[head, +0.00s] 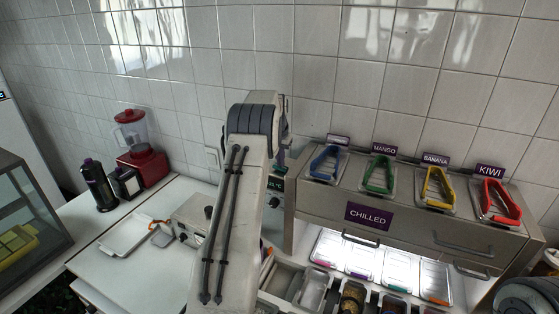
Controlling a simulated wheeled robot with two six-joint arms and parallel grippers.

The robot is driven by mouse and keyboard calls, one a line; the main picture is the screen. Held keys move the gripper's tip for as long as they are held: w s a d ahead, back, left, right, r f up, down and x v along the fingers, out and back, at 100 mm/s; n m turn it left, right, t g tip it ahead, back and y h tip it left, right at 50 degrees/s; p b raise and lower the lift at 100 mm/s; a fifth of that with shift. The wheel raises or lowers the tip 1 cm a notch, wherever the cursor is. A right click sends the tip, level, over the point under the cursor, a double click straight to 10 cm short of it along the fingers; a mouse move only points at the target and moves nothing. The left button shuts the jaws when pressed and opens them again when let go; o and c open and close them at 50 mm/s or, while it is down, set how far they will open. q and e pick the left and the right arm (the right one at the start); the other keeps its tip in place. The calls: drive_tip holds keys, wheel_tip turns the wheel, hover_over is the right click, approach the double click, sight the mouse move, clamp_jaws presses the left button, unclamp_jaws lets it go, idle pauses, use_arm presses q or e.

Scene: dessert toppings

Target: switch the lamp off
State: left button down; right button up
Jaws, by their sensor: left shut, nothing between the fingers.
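The lamp's light shows as a bright white glow (310,238) under the chilled topping cabinet (415,228), so it is lit. The lamp itself is hidden under the cabinet. My left arm rises through the middle of the head view and bends over at the top. My left gripper (283,160) is mostly hidden behind that arm, near the cabinet's left end; it is shut and empty. A small control panel with a green display (276,184) sits just below it. I cannot tell whether the gripper touches it.
Blue, green, yellow and red tongs (495,201) lie on the cabinet's topping pans. Lidded trays (365,261) and open bins stand below. A metal box with knobs (190,219), a white tray (126,236) and a red blender (143,153) are on the left.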

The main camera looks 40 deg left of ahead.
sight(281, 169)
use_arm(q)
wheel_tip(281, 169, up, 4)
drive_tip(key=p, duration=0.3)
drive_tip(key=shift+d+r, duration=0.15)
drive_tip(key=shift+r, duration=0.05)
drive_tip(key=shift+s+r+b, duration=0.15)
drive_tip(key=shift+s+b, duration=0.1)
drive_tip(key=shift+b, duration=0.85)
drive_tip(key=a+b+v, duration=0.1)
drive_tip(key=b+v, duration=0.1)
drive_tip(key=v, duration=0.6)
drive_tip(key=shift+d+r, duration=0.2)
drive_tip(key=shift+r, duration=0.2)
drive_tip(key=shift+b, duration=0.3)
drive_tip(key=b, duration=0.3)
drive_tip(key=shift+s+a+r, duration=0.1)
drive_tip(key=shift+s+r, duration=0.05)
drive_tip(key=shift+r, duration=0.05)
drive_tip(key=shift+f, duration=0.15)
